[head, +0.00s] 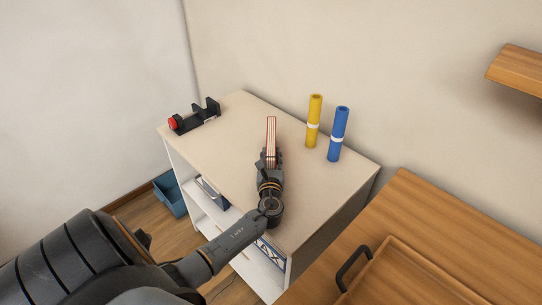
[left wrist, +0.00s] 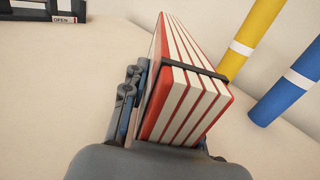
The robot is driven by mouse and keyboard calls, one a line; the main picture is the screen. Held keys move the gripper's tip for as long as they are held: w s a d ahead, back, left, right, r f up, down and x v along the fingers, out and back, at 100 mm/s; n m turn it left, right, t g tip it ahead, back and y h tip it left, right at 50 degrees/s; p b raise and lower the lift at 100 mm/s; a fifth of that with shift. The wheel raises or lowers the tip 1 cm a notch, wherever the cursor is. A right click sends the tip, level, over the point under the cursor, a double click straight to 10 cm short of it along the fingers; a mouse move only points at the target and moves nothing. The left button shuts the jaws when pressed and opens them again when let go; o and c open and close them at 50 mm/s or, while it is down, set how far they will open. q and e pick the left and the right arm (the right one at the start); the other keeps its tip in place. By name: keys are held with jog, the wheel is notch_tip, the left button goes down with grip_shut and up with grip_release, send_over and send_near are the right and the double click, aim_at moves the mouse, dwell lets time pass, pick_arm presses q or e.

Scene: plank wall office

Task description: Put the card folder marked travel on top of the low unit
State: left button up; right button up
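A card folder (head: 271,135) with red edges and pale layers stands upright on edge at my left gripper (head: 269,158). It also fills the middle of the left wrist view (left wrist: 187,85), with a dark band around it. No travel marking can be read. My left gripper looks shut on the folder; the finger on its left side shows, the other is mostly hidden. Both are over the pale top of the low unit (head: 225,125). I cannot tell whether the folder touches the top. My right gripper is in neither view.
A yellow tube (head: 314,122) and a blue tube (head: 338,135) stand right of the folder. A black device with a red end (head: 194,116) sits at the back left. A wooden desk (head: 410,215) with a tray is at right. A blue bin (head: 169,194) is on the floor.

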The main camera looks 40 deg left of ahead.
pick_arm(q)
jog(key=o, duration=0.3)
jog(key=shift+o, duration=0.2)
jog(key=shift+r, duration=0.1)
jog(key=v, duration=1.2)
